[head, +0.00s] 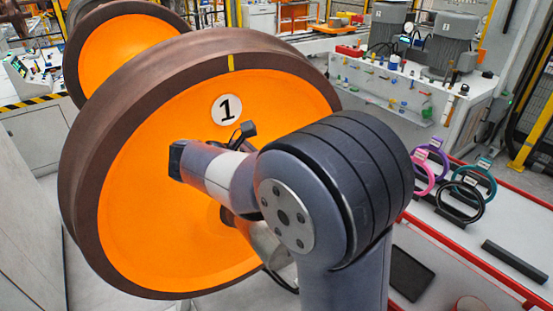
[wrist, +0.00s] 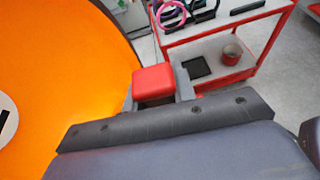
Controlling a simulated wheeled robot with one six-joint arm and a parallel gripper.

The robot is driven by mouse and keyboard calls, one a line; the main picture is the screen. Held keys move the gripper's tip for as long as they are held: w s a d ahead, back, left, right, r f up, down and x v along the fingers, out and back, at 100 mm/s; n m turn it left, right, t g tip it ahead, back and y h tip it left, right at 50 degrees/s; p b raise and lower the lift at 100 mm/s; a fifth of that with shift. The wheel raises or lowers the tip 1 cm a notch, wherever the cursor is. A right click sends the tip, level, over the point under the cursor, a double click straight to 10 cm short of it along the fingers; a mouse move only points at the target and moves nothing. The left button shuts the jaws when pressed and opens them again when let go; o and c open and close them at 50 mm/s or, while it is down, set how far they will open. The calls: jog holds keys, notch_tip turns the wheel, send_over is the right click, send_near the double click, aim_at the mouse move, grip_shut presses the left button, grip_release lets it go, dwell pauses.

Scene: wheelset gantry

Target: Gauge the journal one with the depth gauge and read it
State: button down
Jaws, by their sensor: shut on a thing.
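The wheel marked 1 (head: 140,225) has an orange face with a dark brown rim and fills the left of the head view; its orange face also shows at the left of the wrist view (wrist: 60,70). A metallic stub, which looks like journal one (head: 265,240), juts from the wheel's middle and is largely hidden behind my arm. My gripper (wrist: 157,88) is shut on a red block-shaped piece, probably the depth gauge (wrist: 153,80). Its lower part is hidden by the gripper. In the head view the gripper is hidden behind my arm, in front of the wheel.
A red-rimmed cart (head: 522,195) at the right carries several coloured ring gauges (head: 458,200), a dark bar (head: 515,264) and a black pad (head: 410,274). A second orange wheel (head: 120,50) stands behind. A bench with grey motors (head: 447,45) is at the back right.

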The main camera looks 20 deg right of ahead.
jog(key=shift+f+b, duration=0.7)
jog(key=shift+f, duration=0.85)
jog(key=shift+r, duration=0.1)
dwell(0.8)
jog(key=shift+r+p, duration=2.05)
jog(key=shift+r, duration=2.4)
